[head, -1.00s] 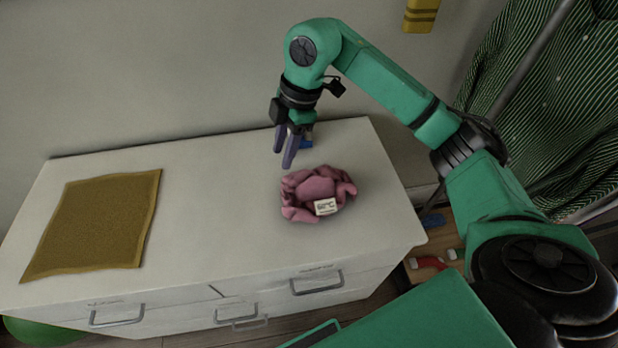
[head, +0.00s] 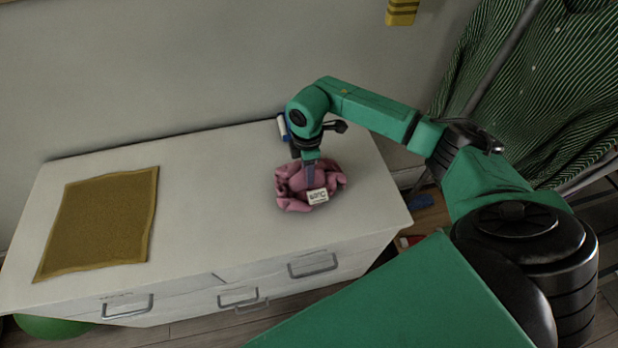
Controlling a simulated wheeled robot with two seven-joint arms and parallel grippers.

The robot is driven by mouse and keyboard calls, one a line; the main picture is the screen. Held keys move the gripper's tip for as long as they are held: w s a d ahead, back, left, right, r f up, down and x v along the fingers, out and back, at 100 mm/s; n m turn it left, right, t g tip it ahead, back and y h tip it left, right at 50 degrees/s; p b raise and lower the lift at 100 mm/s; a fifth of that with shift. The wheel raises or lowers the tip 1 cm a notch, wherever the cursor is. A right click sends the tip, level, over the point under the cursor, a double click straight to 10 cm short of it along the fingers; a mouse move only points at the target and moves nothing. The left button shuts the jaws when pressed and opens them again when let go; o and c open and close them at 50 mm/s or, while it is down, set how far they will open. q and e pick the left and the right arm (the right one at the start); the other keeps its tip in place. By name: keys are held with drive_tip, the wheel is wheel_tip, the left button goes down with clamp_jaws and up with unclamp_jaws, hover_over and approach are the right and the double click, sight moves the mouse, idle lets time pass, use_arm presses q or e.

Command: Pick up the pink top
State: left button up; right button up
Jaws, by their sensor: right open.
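The pink top (head: 295,192) lies crumpled on the white cabinet top, right of its middle, with a white label on its front side. My right gripper (head: 310,178) points down over the top, its fingers at the cloth's upper middle part. The gripper is open. The fingertips are small and partly merge with the folds, so I cannot tell how deep they reach. My left gripper is not in view.
The white cabinet (head: 205,200) has drawers with metal handles in front. A mustard-coloured cloth (head: 98,222) lies flat on its left part. A small white and blue object (head: 282,128) stands behind my wrist. A green striped garment (head: 540,95) hangs at the right.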

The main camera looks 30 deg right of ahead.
clamp_jaws()
drive_tip(key=shift+w, duration=0.1)
idle(1.2)
